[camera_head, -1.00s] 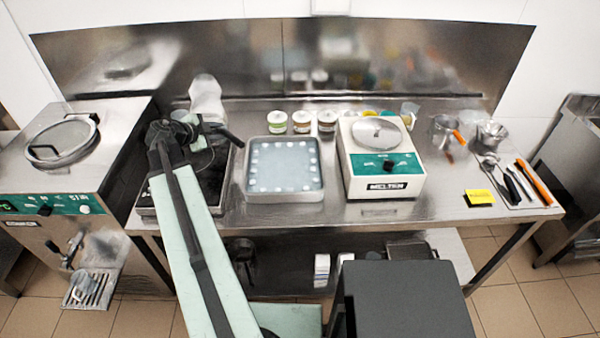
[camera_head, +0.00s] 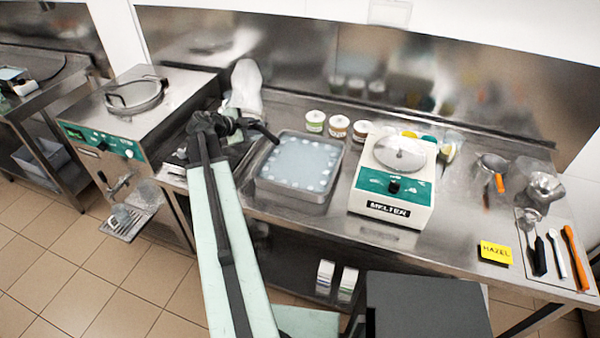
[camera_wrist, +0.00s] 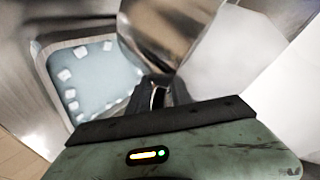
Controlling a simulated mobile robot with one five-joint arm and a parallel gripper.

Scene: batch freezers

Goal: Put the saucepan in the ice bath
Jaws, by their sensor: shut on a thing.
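The ice bath (camera_head: 262,181) is a square metal pan of pale blue water with ice cubes along its edges, on the steel counter. It also shows at the left of the wrist view (camera_wrist: 50,84). My gripper (camera_wrist: 157,94) is shut on the handle of the saucepan (camera_wrist: 168,30), whose shiny metal body with brownish reflections shows at the top of the wrist view. In the head view my gripper (camera_head: 240,123) is just left of the bath's back-left corner. The saucepan's body is mostly hidden or unclear there.
The white melter (camera_head: 390,205) stands right of the bath. Several small tubs (camera_head: 338,127) stand behind it, and a pale bottle (camera_head: 246,85) is behind my gripper. A batch freezer (camera_head: 150,125) is at left. A yellow note (camera_head: 496,252) and tools lie at right.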

